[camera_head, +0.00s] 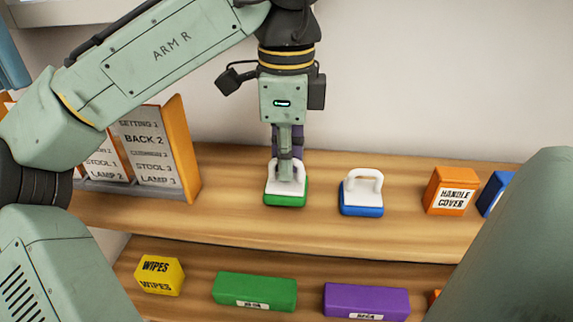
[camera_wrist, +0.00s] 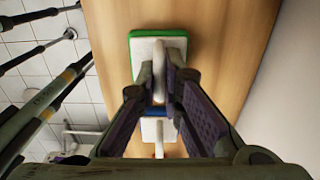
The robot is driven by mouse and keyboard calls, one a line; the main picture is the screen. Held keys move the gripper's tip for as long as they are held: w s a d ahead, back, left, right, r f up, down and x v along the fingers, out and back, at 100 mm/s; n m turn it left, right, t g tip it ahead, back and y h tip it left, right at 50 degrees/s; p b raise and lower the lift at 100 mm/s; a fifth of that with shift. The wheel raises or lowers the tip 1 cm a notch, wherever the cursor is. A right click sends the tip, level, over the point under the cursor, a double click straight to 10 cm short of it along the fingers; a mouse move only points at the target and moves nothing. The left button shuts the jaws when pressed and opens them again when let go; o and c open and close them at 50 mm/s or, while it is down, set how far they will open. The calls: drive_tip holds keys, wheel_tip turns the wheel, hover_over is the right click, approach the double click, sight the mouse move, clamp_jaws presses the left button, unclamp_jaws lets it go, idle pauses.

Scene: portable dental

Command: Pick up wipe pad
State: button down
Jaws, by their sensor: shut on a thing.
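A wipe pad with a green base and a white top and handle (camera_head: 286,198) is on the upper wooden shelf in the head view, upright. It also shows in the wrist view (camera_wrist: 146,48). My gripper (camera_head: 287,172) points straight down over it, and its fingers are shut on the white handle, one on each side. The pad appears to sit on the shelf; any small gap under it cannot be told. A second pad with a blue base and white handle (camera_head: 361,196) stands just to the right, apart from the green one.
On the upper shelf (camera_head: 230,222), an orange handle cover box (camera_head: 450,193) and a blue box (camera_head: 493,192) stand right, and a lettered orange-edged panel (camera_head: 152,150) left. Below are a yellow wipes box (camera_head: 160,274), a green box (camera_head: 255,290) and a purple box (camera_head: 366,300). A wall rises behind.

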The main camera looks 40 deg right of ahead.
wheel_tip(320, 180, up, 2)
drive_tip(key=shift+r, duration=0.2)
drive_tip(key=s+a+r+b, duration=0.1)
drive_tip(key=s+a+b, duration=0.2)
drive_tip(key=s+a, duration=0.7)
drive_tip(key=shift+s+r, duration=0.3)
drive_tip(key=shift+s, duration=0.95)
drive_tip(key=c, duration=2.3)
unclamp_jaws()
clamp_jaws()
drive_tip(key=shift+s, duration=0.1)
